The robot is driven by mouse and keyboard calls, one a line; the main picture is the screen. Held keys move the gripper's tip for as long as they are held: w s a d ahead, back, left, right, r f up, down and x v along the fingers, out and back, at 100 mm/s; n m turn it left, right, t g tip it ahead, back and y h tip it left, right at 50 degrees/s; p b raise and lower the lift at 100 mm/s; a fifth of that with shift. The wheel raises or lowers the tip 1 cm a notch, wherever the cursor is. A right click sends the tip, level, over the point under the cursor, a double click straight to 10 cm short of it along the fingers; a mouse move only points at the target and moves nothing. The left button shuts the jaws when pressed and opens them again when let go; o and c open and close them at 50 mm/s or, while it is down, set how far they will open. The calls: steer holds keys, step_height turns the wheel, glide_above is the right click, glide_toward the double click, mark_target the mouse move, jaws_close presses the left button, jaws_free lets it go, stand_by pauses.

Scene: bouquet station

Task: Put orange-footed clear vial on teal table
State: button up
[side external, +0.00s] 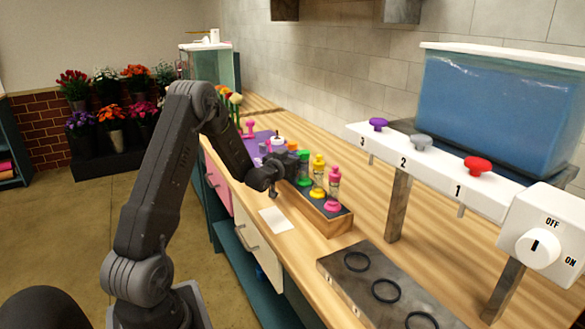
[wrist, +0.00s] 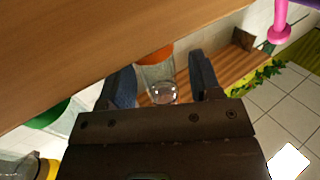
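The orange-footed clear vial (wrist: 158,78) is in the wrist view, its orange foot toward the wooden surface at the top. It lies between the two fingers of my gripper (wrist: 162,85), with a visible gap at the right finger; the fingers look open around it. In the side view my gripper (side external: 273,190) is beside the row of vials, and little of the orange-footed vial shows behind it. I cannot single out a teal table; a teal cabinet frame (side external: 247,272) shows under the wooden counter.
A wooden rack (side external: 325,228) holds vials with green (side external: 304,182), yellow (side external: 317,193) and pink (side external: 332,206) feet. A white card (side external: 276,219) lies in front. A dispenser with numbered knobs (side external: 415,153) and a ringed plate (side external: 350,285) stand to the right.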

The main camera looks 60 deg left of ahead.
jaws_close()
steer(key=shift+r, duration=0.1)
stand_by(0.4)
